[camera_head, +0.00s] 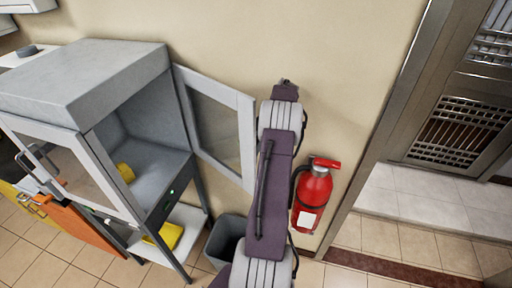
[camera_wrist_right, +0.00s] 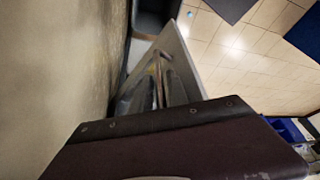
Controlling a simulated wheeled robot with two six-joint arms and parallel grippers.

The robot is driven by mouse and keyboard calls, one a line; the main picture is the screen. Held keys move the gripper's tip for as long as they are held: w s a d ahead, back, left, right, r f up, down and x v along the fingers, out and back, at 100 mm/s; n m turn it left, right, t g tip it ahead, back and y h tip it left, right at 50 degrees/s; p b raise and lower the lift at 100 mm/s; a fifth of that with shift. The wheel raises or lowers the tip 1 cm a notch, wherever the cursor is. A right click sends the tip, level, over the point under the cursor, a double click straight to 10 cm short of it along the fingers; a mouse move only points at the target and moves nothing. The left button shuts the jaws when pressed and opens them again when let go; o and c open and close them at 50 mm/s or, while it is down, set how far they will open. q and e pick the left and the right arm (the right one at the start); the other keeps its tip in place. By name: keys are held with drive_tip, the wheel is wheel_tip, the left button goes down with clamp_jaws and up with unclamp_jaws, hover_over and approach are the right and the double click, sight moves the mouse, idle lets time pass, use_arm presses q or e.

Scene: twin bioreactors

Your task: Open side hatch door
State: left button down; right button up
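The grey cabinet (camera_head: 85,75) stands at the left of the head view. Its side opening is uncovered, and the side hatch door (camera_head: 243,140), a grey frame around a clear pane, stands swung out to the right near the wall. My right arm rises in front of the wall, just right of the door's free edge. My right gripper's fingers cannot be made out in the head view. In the right wrist view a dark purple part of mine fills the bottom, and a pale-edged panel (camera_wrist_right: 185,63) with metal bars shows beyond it. My left gripper is not in view.
A red fire extinguisher (camera_head: 312,198) hangs on the wall close right of my right arm. A grey bin (camera_head: 222,240) stands below the door. A yellow item (camera_head: 125,172) lies inside the cabinet and another (camera_head: 165,237) on the lower shelf. A doorway frame is at the right.

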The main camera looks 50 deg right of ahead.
drive_tip(key=v, duration=0.9)
drive_tip(key=shift+p, duration=0.3)
drive_tip(key=shift+d, duration=0.1)
